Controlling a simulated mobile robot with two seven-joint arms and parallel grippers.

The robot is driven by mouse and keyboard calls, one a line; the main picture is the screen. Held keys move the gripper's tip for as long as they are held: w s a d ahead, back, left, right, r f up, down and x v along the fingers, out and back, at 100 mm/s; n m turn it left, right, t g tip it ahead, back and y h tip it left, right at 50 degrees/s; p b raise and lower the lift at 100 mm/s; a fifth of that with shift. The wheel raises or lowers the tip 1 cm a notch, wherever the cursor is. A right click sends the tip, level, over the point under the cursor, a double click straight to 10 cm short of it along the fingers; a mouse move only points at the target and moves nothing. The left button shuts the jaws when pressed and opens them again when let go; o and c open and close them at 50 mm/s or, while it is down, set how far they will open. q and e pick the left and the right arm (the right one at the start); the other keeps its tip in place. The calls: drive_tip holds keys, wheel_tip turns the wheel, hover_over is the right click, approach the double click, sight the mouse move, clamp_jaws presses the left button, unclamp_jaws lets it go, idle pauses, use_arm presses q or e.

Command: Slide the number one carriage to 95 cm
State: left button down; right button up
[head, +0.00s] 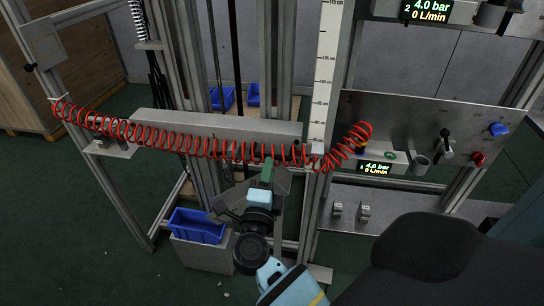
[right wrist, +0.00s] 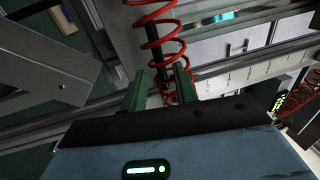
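A long grey horizontal crossbar (head: 215,125) spans the upright frame, its right end beside a white centimetre scale (head: 325,70). It may be the number one carriage; I see no label on it, and I cannot read its exact height. My right gripper (head: 268,168) is just below the crossbar's right half, close to the red coiled hose (head: 150,135). In the right wrist view its two green fingers (right wrist: 160,85) are apart, with hose coils (right wrist: 160,30) showing beyond and between them. I cannot tell whether they touch anything. My left gripper is not in view.
A metal panel (head: 410,120) marked 1, with a lever, knobs and a display reading 4.0 bar and 0 L/min, stands at right. A blue bin (head: 197,226) sits on a grey box left of my right arm. Upright posts flank the gripper. Green floor is clear at left.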

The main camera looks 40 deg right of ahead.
drive_tip(key=shift+x, duration=2.5)
clamp_jaws()
